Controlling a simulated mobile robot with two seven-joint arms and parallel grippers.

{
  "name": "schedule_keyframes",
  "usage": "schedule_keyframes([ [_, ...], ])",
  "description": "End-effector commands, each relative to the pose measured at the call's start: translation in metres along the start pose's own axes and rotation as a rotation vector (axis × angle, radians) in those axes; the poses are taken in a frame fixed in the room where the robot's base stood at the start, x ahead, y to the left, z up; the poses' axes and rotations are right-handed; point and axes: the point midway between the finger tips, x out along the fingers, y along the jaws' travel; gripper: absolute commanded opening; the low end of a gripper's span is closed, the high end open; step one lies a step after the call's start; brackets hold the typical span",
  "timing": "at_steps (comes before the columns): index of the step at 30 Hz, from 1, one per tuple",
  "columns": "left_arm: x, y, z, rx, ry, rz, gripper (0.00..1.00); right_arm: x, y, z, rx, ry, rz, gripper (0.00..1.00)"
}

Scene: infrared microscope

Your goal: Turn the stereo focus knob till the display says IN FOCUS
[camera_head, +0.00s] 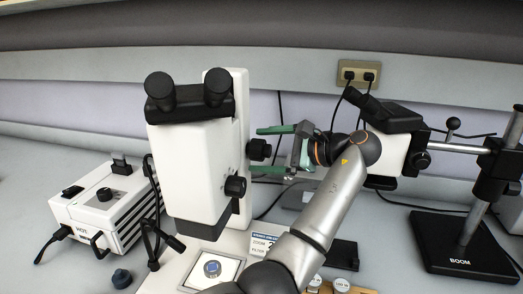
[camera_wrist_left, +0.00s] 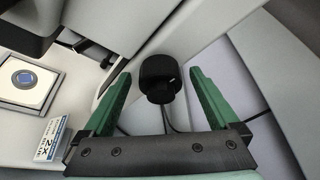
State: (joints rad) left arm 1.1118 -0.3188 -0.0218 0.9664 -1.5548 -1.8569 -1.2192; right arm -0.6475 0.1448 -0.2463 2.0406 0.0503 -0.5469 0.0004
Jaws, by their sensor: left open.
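The white stereo microscope (camera_head: 190,165) stands left of centre with two black eyepieces. A black knob (camera_head: 259,150) sticks out from the right of its column, and it also shows in the left wrist view (camera_wrist_left: 157,80). A second black knob (camera_head: 235,187) sits lower on the body. My left gripper (camera_head: 258,149) is open, its green fingers above and below the upper knob in the head view. In the left wrist view (camera_wrist_left: 160,75) the knob lies between the fingertips, with gaps to both.
A white box unit (camera_head: 100,208) stands at left with cables. A boom-stand microscope (camera_head: 393,135) with a black base (camera_head: 460,245) stands at right, close behind my wrist. A framed sample stage (camera_head: 212,268) lies below the microscope.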

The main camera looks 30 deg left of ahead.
Motion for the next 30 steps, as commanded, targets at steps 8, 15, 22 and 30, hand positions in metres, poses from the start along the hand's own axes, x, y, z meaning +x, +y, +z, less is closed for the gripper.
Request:
schedule_keyframes([
  [8, -0.0002, -0.0002, 0.0002, 0.000, 0.000, 0.000, 0.89, -0.0002, 0.0014, -0.0003, -0.003, 0.000, 0.002, 0.77],
  [15, -0.0001, -0.0001, 0.0001, 0.000, 0.000, 0.000, 0.62, -0.0002, 0.0017, -0.0007, -0.003, 0.001, 0.002, 0.77],
  [22, 0.0001, 0.0001, 0.0000, 0.000, 0.000, 0.000, 0.36, 0.0000, 0.0019, -0.0014, -0.003, 0.002, 0.003, 0.77],
  [30, 0.0002, 0.0002, -0.0001, 0.000, 0.000, 0.001, 0.09, 0.0001, 0.0017, -0.0016, -0.003, 0.003, 0.002, 0.77],
])
